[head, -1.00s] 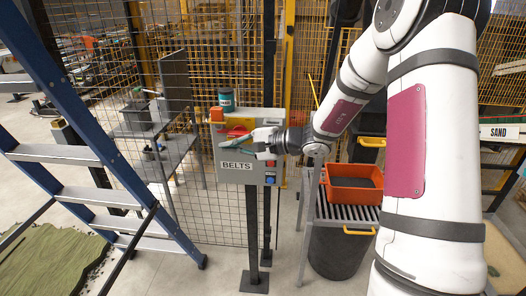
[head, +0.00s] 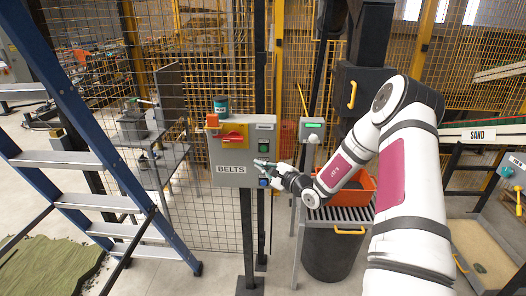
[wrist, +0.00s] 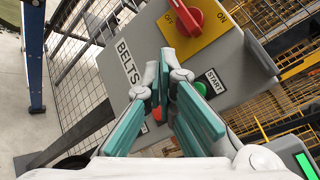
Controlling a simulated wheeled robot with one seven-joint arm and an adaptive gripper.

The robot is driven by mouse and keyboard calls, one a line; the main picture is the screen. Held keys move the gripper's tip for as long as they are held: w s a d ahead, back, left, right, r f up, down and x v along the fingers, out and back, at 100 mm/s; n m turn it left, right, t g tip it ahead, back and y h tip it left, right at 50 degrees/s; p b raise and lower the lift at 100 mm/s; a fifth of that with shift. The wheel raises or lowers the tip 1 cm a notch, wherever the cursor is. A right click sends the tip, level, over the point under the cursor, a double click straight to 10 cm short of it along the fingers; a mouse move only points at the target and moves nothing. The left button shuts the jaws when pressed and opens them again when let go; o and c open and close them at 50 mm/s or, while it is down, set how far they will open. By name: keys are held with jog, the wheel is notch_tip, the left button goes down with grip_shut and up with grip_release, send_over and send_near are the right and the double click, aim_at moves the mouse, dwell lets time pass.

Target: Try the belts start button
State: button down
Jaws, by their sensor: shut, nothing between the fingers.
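The grey BELTS control box (head: 228,158) stands on a dark post in the head view. It has a red rotary switch (wrist: 188,17) on a yellow OFF/ON plate, and a green button (wrist: 201,88) labelled START. My gripper (head: 261,163), with teal finger pads, is shut and empty in front of the box, below the green button. In the wrist view my fingertips (wrist: 164,78) partly hide a red button (wrist: 156,114); contact cannot be told.
A blue ladder (head: 85,160) stands left. An orange tub (head: 358,192) is on a grille to the right. A small green-lit box (head: 314,127) and mesh fencing are behind.

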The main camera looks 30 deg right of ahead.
aim_at(263, 151)
jog(key=shift+w+d+b, duration=0.8)
jog(key=shift+w+b, duration=0.05)
jog(key=shift+w, duration=0.4)
jog(key=shift+w+d+b, duration=0.8)
jog(key=shift+w+d, duration=0.05)
jog(key=shift+w, duration=0.35)
jog(key=shift+w+d+b, duration=0.8)
jog(key=shift+w+b, duration=0.05)
jog(key=shift+w, duration=0.4)
jog(key=shift+w+d+b, duration=0.25)
jog(key=shift+w+b, duration=0.05)
jog(key=shift+w, duration=0.05)
jog(key=shift+w+d+b, duration=0.25)
jog(key=shift+w+b, duration=0.05)
jog(key=shift+w, duration=0.05)
jog(key=shift+s, duration=0.1)
jog(key=shift+s+a+p, duration=0.5)
jog(key=shift+s, duration=0.15)
